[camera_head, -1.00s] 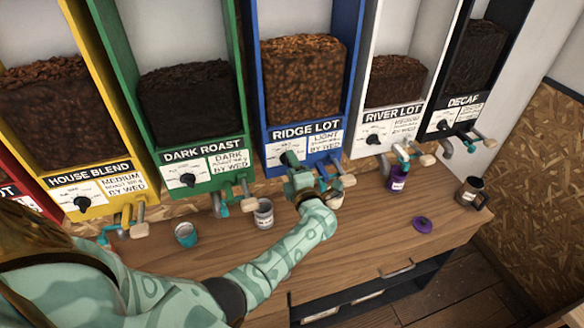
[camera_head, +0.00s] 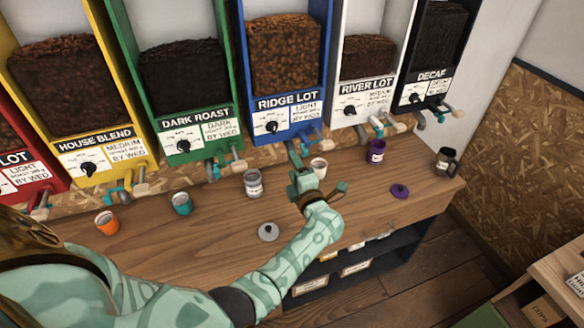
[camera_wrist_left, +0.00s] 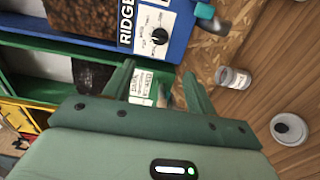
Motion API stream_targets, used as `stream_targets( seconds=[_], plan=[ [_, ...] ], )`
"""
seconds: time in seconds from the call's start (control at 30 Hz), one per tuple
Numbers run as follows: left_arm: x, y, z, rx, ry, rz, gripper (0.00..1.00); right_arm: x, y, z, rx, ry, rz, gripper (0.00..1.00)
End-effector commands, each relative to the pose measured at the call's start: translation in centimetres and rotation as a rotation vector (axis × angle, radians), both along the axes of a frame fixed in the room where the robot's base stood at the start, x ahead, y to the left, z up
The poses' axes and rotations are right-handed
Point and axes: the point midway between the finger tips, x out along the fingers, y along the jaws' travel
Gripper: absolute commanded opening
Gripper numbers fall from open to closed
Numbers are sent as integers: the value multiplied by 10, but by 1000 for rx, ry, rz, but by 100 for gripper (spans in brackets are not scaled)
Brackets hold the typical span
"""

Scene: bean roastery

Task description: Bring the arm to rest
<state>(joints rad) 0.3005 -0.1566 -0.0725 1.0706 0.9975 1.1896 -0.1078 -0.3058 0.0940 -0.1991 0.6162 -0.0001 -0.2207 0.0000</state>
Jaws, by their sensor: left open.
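My left gripper (camera_head: 312,176) is above the wooden counter (camera_head: 376,203), in front of the blue Ridge Lot dispenser (camera_head: 287,120). Its two fingers are spread and nothing is between them. The left wrist view shows the same open fingers (camera_wrist_left: 157,82), with the dispensers behind them. My left arm reaches in from the lower left. A white cup (camera_head: 319,167) stands just behind the gripper; I cannot tell how far apart they are. My right gripper is not in view.
A grey labelled jar (camera_head: 253,184) stands left of the gripper, its grey lid (camera_head: 268,232) near the front. An orange cup (camera_head: 107,222), teal cup (camera_head: 182,204), purple jar (camera_head: 376,152), purple lid (camera_head: 400,191) and dark mug (camera_head: 446,161) are also on the counter.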

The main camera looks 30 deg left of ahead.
Motion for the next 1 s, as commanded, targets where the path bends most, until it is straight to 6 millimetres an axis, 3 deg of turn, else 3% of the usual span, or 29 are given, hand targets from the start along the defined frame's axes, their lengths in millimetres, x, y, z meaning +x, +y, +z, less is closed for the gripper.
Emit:
stream_targets(
  seconds=[0.33, 0.6, 0.67, 0.77, 0.83, 0.9, 1.0],
  plan=[
    [0, -1, 0, 0, 0, 0, 56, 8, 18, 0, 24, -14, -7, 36],
    [1, -2, 0, 2, 1, -8, 56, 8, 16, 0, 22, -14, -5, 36],
    [6, -7, 2, 23, 9, -45, 56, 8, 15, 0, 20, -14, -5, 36],
    [25, -32, 5, 164, 70, -210, 56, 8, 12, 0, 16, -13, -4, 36],
    [38, -65, -17, 356, 190, -412, 56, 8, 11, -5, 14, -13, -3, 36],
    [30, -94, -81, 538, 355, -612, 56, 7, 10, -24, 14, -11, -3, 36],
    [1, -119, -168, 715, 562, -828, 56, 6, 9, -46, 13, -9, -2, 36]
  ],
)
